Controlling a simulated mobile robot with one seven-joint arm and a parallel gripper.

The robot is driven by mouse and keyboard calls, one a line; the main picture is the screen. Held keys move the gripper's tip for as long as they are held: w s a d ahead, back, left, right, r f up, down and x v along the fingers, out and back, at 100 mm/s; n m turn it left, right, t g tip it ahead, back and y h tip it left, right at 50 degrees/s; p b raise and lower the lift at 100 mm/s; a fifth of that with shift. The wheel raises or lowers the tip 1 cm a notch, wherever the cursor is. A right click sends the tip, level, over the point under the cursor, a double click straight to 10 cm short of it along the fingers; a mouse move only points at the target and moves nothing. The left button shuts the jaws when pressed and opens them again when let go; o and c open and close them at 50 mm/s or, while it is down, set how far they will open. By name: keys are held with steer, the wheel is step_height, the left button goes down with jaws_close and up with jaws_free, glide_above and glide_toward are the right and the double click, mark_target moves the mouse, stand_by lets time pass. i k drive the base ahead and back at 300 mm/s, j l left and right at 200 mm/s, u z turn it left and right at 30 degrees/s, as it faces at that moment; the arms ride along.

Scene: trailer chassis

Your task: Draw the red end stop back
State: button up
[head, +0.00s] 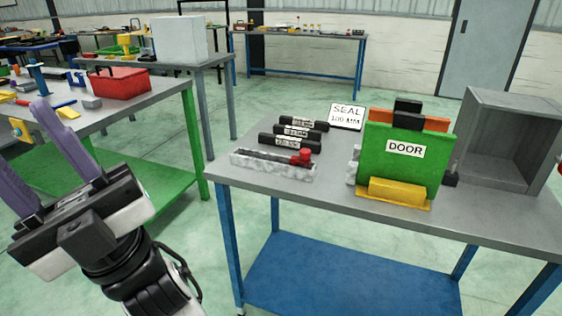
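The red end stop (302,157) is a small red knob-like piece. It sits at the right end of a pale speckled channel (270,170) with a dark strip along its top, near the front left of the blue-legged table. My gripper (55,160) is at the left of the head view, tilted up and well apart from the table. Its two purple fingers are spread with a gap between them, and nothing shows between them.
Several black labelled bars (290,131) lie behind the channel. A green-legged bench (165,93) with a red toolbox (120,83) is at left.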

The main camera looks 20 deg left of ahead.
mark_target(304, 153)
steer(key=i+l+u, duration=0.1)
steer(key=u, duration=0.3)
steer(key=i+l+u, duration=0.1)
steer(key=u, duration=0.25)
steer(key=l+u, duration=0.15)
steer(key=u, duration=0.25)
steer(key=i, duration=0.05)
